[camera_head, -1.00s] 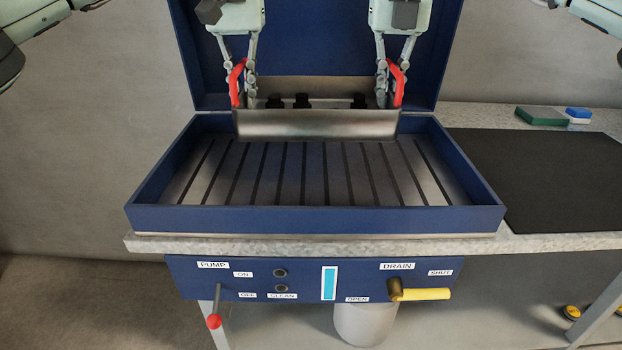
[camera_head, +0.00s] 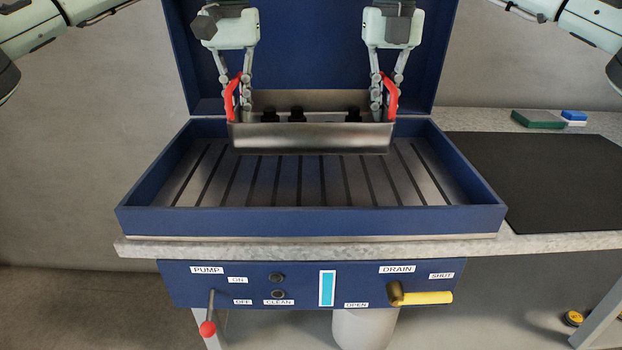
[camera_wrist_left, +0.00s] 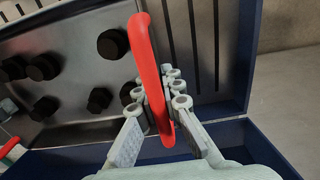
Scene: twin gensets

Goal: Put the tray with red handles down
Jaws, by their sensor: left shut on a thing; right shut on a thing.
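The metal tray (camera_head: 312,138) is over the rear part of the blue basin (camera_head: 310,219), level. I cannot tell whether its underside touches the slatted floor (camera_head: 310,180). Several black knob-like parts (camera_head: 296,115) are inside it and also show in the left wrist view (camera_wrist_left: 43,67). My left gripper (camera_head: 236,97) is shut on the left red handle (camera_head: 230,100), which shows large in the left wrist view (camera_wrist_left: 147,60). My right gripper (camera_head: 384,97) is shut on the right red handle (camera_head: 392,102). Both grippers point downward.
The raised blue lid (camera_head: 310,50) stands behind the tray. The slatted floor in front is bare. A black mat (camera_head: 550,180), a green block (camera_head: 537,119) and a blue-and-white block (camera_head: 573,116) lie on the right. A panel with a red-knobbed lever (camera_head: 208,328) and yellow handle (camera_head: 425,297) is below.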

